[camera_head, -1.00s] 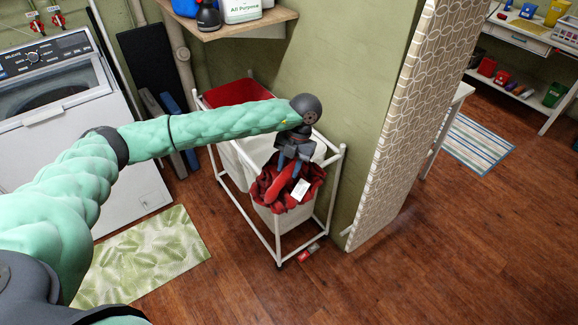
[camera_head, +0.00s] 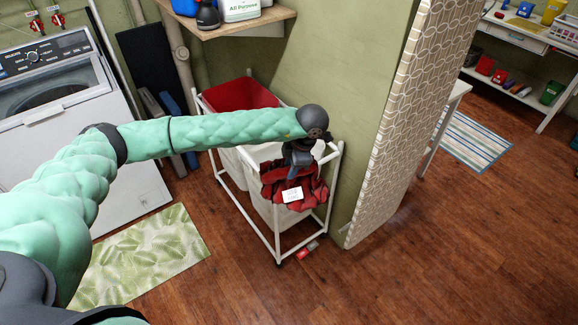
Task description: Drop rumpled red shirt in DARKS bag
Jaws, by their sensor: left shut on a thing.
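The rumpled red shirt (camera_head: 310,187) is bunched at the mouth of the front white bag (camera_head: 275,212) in the white-framed sorter. Part of it hangs over the bag's front side. My left gripper (camera_head: 292,172) is over this bag, pointing down, shut on the shirt; its fingertips are partly hidden in the cloth. A small white card (camera_head: 292,194) lies against the red cloth; its writing is too small to read, so I cannot tell which bag is DARKS. My right gripper is out of view.
The sorter's white frame (camera_head: 327,205) stands against the green wall. Its rear section shows red inside (camera_head: 240,95). A shelf with bottles (camera_head: 235,25) hangs above. A washer (camera_head: 75,130) and leaf mat (camera_head: 145,255) are left.

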